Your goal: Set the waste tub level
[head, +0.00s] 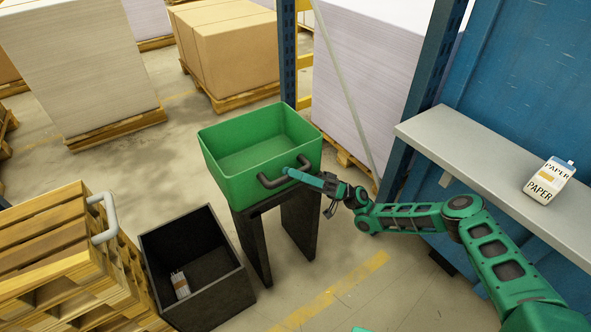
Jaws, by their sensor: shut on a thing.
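The waste tub is most likely the green open-topped tub (236,182), which sits on a dark stand (300,226). It looks empty. A dark handle (272,182) sticks out from its near side. My gripper (290,173) is shut on this handle at its right part, with my arm reaching in from the right. I cannot tell from this view whether the tub is exactly level. The fingertips are small and partly hidden at the handle.
A black open bin (244,286) with a small whitish item (180,284) inside stands below left. Stacked wooden pallets (60,240) with a grey handle (103,218) are beside it. A grey shelf (470,150) holds a carton marked PAPER (549,181). Floor is clear at bottom centre.

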